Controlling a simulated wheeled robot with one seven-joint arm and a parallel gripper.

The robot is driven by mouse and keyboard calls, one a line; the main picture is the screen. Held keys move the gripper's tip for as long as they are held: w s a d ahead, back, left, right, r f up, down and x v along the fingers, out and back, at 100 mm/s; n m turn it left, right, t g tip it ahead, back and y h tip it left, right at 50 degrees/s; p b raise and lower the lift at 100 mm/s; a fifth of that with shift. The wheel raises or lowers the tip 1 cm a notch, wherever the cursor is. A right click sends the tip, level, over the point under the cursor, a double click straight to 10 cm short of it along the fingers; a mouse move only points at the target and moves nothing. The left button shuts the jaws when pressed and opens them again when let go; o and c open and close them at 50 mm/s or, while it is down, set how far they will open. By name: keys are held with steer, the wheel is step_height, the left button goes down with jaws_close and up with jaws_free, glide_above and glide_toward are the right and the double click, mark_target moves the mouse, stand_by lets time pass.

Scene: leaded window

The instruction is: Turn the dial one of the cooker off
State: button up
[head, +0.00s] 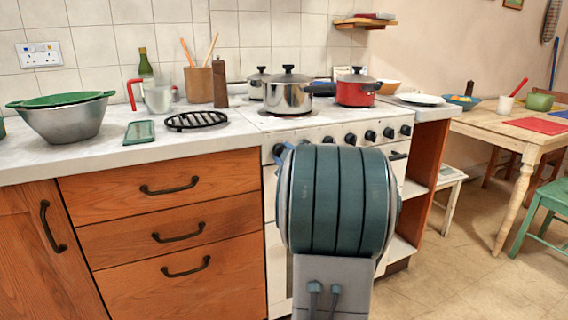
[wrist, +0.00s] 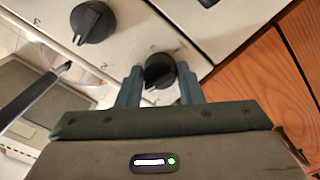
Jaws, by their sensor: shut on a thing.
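The cooker (head: 400,147) is white, with a row of black dials along its front. In the wrist view the cooker panel (wrist: 205,22) shows dial one (wrist: 159,70), a black round knob at the panel end beside orange wood. My gripper (wrist: 160,86) is shut on this dial, one grey finger on each side. The dial's pointer and markings are too small to read.
Another black dial (wrist: 92,22) is close beside the gripper, with a "2" near it. A steel pot (head: 288,97) and a red pot (head: 355,91) stand on the cooker. Wooden drawers (head: 165,240) adjoin it on the left.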

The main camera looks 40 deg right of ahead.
steer(key=shift+f+n+b, duration=0.1)
steer(key=shift+n+b, duration=0.75)
steer(key=shift+n, duration=0.75)
steer(key=o, duration=1)
steer(key=shift+p+v, duration=1.5)
steer(key=shift+v, duration=5.45)
